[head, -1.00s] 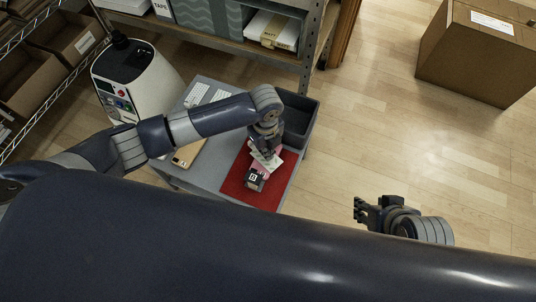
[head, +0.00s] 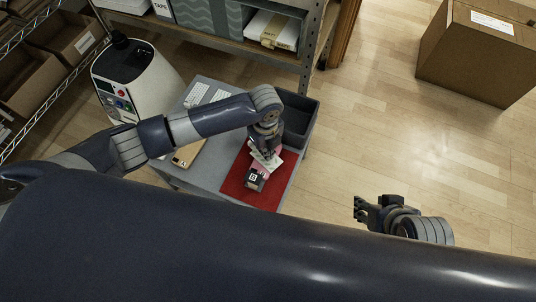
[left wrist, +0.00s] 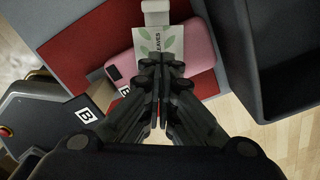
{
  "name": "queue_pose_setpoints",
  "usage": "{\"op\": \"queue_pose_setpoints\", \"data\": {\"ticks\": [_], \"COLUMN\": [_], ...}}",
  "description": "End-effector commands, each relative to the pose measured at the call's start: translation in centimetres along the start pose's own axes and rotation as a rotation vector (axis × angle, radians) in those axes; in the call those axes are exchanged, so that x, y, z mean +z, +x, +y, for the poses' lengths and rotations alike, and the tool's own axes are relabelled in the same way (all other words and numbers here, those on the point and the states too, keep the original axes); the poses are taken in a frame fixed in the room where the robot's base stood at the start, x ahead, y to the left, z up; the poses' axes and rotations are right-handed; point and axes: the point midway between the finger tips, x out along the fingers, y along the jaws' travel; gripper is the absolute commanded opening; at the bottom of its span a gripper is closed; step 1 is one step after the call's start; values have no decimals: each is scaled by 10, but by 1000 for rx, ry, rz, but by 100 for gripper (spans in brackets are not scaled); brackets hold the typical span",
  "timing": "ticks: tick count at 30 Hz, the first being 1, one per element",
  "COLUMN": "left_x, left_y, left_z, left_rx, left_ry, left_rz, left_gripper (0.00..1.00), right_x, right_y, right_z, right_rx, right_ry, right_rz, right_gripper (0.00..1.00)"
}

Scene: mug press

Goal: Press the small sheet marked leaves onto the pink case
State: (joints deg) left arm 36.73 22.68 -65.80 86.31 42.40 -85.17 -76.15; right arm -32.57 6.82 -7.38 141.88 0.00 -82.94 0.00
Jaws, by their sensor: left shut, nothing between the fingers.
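The pink case (left wrist: 200,45) lies on a red mat (left wrist: 85,45). The small white sheet with green leaves and the word LEAVES (left wrist: 147,41) lies across the middle of the case. My left gripper (left wrist: 158,65) is shut and empty, with its fingertips over the sheet's near part, hiding some of it. I cannot tell whether they touch. In the head view my left gripper (head: 267,153) is over the sheet (head: 273,163), and the case is mostly hidden. My right gripper (head: 360,210) hangs over the floor, away from the table; its finger gap is unclear.
A dark block marked B (head: 254,179) stands on the red mat beside the case. A dark grey bin (head: 300,118) is at the table's right back. A tan-coloured item (head: 188,155) and a white keyboard-like item (head: 197,93) lie on the left. A shelf stands behind.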

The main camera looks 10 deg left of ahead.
Motion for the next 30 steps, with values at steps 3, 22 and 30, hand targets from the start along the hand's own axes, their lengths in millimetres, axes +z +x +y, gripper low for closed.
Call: {"op": "queue_pose_setpoints", "data": {"ticks": [3, 22, 30], "left_x": [0, 0, 0], "left_y": [1, 4, 5], "left_z": [0, 0, 0], "left_rx": [0, 0, 0], "left_ry": [0, 0, 0], "left_rz": [0, 0, 0], "left_gripper": [0, 0, 0], "right_x": [-2, -12, -15], "right_y": [0, 2, 2], "right_z": [0, -1, -2], "right_rx": [0, -2, -3], "right_ry": [0, -2, -3], "right_rz": [9, 46, 59], "right_gripper": [40, 40, 40]}}
